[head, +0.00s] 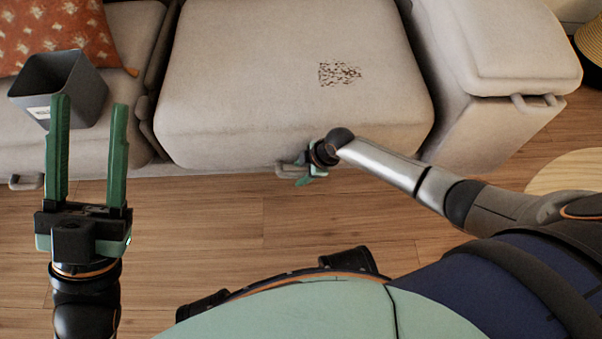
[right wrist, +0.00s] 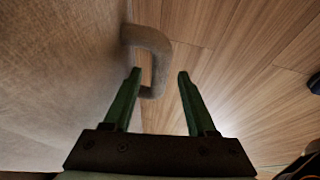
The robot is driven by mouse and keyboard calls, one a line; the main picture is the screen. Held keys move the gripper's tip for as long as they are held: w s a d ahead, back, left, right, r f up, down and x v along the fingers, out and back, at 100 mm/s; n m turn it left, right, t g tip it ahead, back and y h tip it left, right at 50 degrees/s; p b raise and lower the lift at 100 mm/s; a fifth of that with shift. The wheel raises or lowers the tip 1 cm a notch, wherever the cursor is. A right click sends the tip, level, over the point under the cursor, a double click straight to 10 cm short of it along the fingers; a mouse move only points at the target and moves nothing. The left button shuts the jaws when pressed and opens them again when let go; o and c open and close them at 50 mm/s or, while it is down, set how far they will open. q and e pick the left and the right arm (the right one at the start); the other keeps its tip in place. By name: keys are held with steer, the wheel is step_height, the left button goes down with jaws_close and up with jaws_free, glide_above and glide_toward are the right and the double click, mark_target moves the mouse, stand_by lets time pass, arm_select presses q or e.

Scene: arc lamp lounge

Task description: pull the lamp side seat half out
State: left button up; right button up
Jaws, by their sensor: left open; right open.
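A beige sofa seat (head: 290,75) with a patch of dark specks (head: 340,73) fills the top middle of the head view. No lamp shows. A grey loop handle (right wrist: 150,42) on the seat front is in the right wrist view. My right gripper (right wrist: 158,80) is open at this handle; the loop's outer end lies between the fingertips, close to the left finger. In the head view my right gripper (head: 297,171) is low at the seat's front edge, its fingers partly hidden. My left gripper (head: 88,110) is open and empty, raised in front of the left seat.
A grey bin (head: 62,85) stands on the left seat beside an orange cushion (head: 65,35). A beige section (head: 490,50) with its own handle (head: 538,103) is at right. A round pale wooden top (head: 575,172) is at the right edge. Wooden floor (head: 215,225) before the seat is clear.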

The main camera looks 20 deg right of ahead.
jaws_close()
stand_by(0.5)
steer(key=shift+f, duration=0.1)
stand_by(0.9)
